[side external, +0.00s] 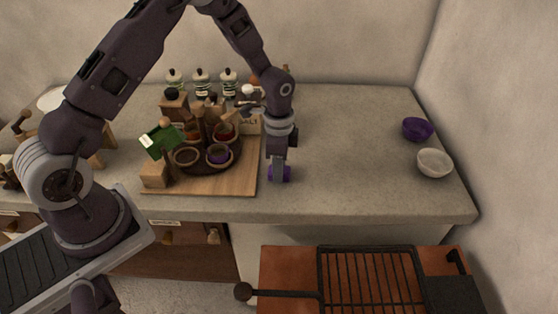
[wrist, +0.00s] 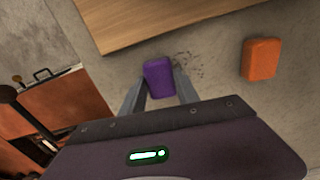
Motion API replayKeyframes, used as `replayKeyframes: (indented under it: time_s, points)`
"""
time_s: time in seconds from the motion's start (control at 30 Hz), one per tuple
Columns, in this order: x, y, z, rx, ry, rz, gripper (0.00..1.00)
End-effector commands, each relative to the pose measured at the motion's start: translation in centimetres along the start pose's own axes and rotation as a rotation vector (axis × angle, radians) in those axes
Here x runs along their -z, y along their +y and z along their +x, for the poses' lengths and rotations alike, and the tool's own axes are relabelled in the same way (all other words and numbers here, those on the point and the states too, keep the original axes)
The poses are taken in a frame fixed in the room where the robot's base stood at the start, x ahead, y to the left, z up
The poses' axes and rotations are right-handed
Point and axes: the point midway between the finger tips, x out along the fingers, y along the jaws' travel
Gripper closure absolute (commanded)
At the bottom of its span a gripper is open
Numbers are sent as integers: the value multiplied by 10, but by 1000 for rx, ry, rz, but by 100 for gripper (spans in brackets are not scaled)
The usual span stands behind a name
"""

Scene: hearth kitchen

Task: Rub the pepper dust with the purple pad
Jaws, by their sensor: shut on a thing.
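The purple pad (side external: 286,174) is held between the fingers of my gripper (side external: 278,171), low at the counter right of the wooden board. In the wrist view the purple pad (wrist: 158,78) sits between the two fingertips. My gripper is shut on it. I cannot tell whether the pad touches the counter. The pepper dust (wrist: 190,63) shows in the wrist view as a patch of dark specks on the grey counter, just beside the pad on its right. I cannot make the dust out in the side view.
An orange pad (wrist: 262,59) lies on the counter right of the dust in the wrist view. A wooden board (side external: 215,184) holds a spice rack and small bowls. A purple bowl (side external: 417,129) and a pale bowl (side external: 434,163) stand far right. The counter between is clear.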

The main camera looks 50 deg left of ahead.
Motion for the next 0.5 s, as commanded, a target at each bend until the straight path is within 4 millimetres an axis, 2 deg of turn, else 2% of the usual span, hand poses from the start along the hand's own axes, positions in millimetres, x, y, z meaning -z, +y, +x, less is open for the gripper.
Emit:
replayKeyframes:
  time_s: [0.1,0.3,0.5]
  points:
    - [-1,1,0,-7,-4,1,95]
    - [-2,-21,-2,-5,-1,-1,95]
    - [-3,-32,-2,-5,-2,1,95]
